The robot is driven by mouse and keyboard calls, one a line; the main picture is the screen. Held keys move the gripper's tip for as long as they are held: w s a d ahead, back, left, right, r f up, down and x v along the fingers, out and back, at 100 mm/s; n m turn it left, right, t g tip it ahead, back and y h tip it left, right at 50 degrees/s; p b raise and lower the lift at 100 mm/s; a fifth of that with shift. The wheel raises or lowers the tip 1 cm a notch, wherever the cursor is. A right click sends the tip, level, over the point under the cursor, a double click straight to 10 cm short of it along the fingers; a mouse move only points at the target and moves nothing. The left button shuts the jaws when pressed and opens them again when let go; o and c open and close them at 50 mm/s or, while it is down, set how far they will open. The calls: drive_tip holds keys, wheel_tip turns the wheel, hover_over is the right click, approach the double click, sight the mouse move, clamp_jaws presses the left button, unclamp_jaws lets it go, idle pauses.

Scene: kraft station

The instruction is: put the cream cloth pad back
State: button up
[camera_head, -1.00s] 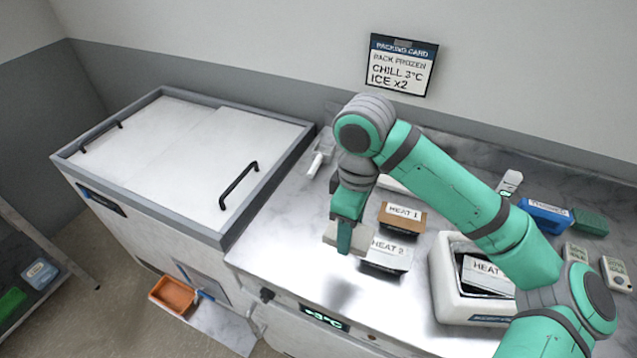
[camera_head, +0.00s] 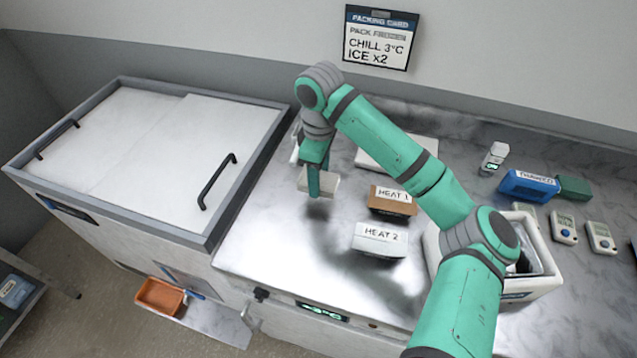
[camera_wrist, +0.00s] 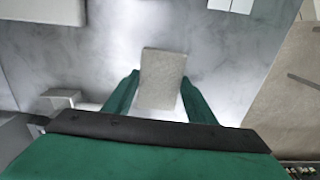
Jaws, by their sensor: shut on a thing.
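The cream cloth pad (camera_head: 328,185) is a small pale block held between the fingertips of my gripper (camera_head: 317,186). In the wrist view the pad (camera_wrist: 162,78) sits between the two green fingers of my gripper (camera_wrist: 161,92), which are shut on it. The gripper points down over the steel counter (camera_head: 275,235), left of the HEAT 1 box. The pad seems a little above the counter; the exact gap is hard to tell. One finger hides part of the pad in the head view.
The brown HEAT 1 box (camera_head: 392,201) and white HEAT 2 box (camera_head: 380,240) stand right of the gripper. A white foam box (camera_head: 540,262) is partly behind my arm. The chest freezer (camera_head: 150,150) is at left. Counter in front of the gripper is clear.

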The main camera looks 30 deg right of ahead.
drive_tip(key=w+f, duration=0.1)
drive_tip(key=w+d+f, duration=0.1)
drive_tip(key=shift+f, duration=0.4)
drive_tip(key=shift+w+d+f, duration=0.1)
drive_tip(key=shift+w+f, duration=0.05)
drive_tip(key=shift+f, duration=0.75)
drive_tip(key=shift+w+d+f, duration=0.1)
drive_tip(key=shift+f, duration=0.75)
drive_tip(key=shift+a+f, duration=0.1)
drive_tip(key=o, duration=1)
wheel_tip(320, 180, up, 12)
drive_tip(key=shift+w+f, duration=0.15)
drive_tip(key=shift+f, duration=0.1)
drive_tip(key=shift+s+r, duration=0.25)
drive_tip(key=shift+r, duration=0.15)
drive_tip(key=shift+w, duration=0.1)
